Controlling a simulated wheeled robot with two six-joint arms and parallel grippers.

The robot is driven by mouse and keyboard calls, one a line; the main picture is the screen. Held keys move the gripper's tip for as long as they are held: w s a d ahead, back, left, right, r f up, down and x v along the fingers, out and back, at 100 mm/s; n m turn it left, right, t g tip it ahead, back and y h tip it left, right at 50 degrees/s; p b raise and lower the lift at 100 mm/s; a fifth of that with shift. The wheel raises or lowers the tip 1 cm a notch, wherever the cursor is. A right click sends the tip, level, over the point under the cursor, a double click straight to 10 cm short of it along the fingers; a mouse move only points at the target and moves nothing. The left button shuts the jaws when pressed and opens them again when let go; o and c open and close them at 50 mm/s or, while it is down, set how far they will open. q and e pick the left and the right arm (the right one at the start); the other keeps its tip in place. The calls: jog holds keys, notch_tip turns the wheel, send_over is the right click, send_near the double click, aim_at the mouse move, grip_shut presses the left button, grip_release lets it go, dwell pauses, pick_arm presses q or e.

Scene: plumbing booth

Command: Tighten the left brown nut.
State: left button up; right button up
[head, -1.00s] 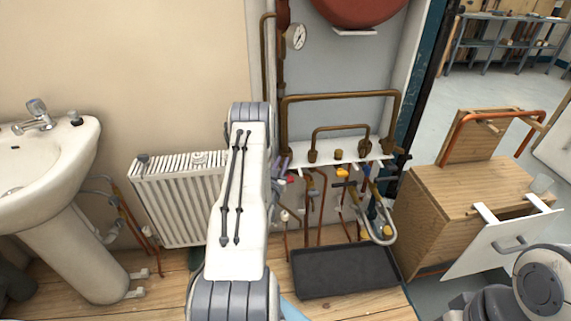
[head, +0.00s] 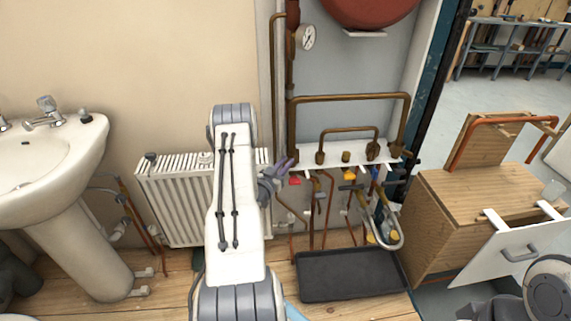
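Brown fittings stand on the white shelf (head: 333,166) below the copper pipes. The left brown nut (head: 320,157) sits at the foot of the small pipe arch's left leg. Another brown fitting (head: 346,157) stands in the middle, and one (head: 372,151) is at the arch's right foot. My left gripper (head: 283,165) is at the left end of the shelf, left of the left nut and apart from it. Its purple-grey fingers look spread, with nothing seen between them. My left arm hides part of the radiator. My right gripper is out of view; only part of my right arm shows at bottom right.
Red (head: 295,181) and yellow (head: 349,176) valve handles and several pipes hang below the shelf. A black tray (head: 350,275) lies on the floor. A radiator (head: 172,205) and a sink (head: 50,150) are left; a wooden cabinet (head: 440,230) is right.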

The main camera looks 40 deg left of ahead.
pick_arm(q)
jog(key=o, duration=0.4)
jog(key=shift+w+a+r, duration=0.1)
jog(key=shift+a+r, duration=0.05)
jog(key=shift+r, duration=0.1)
jog(key=shift+c, duration=0.2)
jog(key=v, duration=1)
jog(key=shift+s+d+f+p, duration=0.2)
jog(key=shift+s+d+p, duration=0.05)
jog(key=shift+s+p, duration=0.1)
